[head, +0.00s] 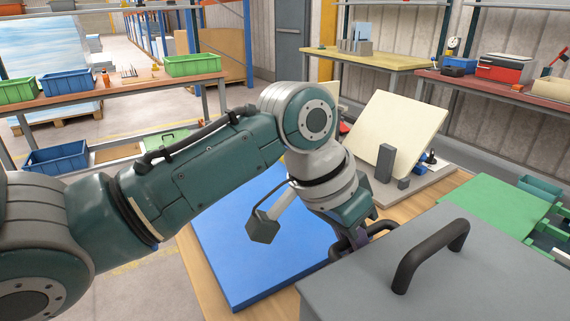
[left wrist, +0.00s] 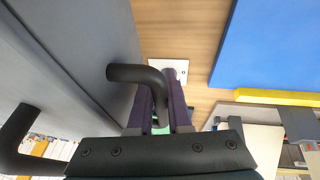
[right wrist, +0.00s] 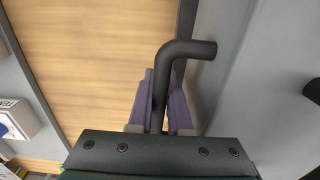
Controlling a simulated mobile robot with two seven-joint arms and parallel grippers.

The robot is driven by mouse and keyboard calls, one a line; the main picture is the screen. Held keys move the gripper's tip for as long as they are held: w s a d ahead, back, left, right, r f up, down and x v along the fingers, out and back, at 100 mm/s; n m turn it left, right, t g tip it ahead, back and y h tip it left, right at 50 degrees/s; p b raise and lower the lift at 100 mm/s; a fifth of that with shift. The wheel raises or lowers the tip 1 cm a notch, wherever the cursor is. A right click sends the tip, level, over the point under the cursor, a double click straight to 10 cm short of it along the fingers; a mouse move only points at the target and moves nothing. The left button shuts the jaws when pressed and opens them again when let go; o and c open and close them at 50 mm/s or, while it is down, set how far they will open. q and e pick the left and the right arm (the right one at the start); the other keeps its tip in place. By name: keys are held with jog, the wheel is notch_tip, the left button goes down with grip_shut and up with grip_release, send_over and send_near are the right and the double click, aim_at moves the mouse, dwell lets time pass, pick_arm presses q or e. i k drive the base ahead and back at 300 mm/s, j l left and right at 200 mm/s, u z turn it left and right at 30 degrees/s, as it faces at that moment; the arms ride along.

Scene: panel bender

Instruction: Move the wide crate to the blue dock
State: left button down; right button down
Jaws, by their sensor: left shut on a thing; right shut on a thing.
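The wide crate (head: 450,285) is a grey box with black handles, at the lower right of the head view. The blue dock (head: 250,235) is a flat blue slab on the wooden table, left of the crate; it also shows in the left wrist view (left wrist: 270,50). My left gripper (head: 372,236) is shut on a black side handle (left wrist: 135,73) of the crate. My right gripper (right wrist: 161,80), outside the head view, is shut on another black handle (right wrist: 190,50). I cannot tell whether the crate's underside touches the table.
A tilted cream board (head: 395,135) and grey blocks (head: 385,163) stand on a base behind the dock. A green panel (head: 495,210) lies to the right. Shelves with bins (head: 68,83) are at the back left. My left arm covers part of the dock.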

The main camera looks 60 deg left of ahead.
aim_at(258, 198)
jog(key=j, duration=2.8)
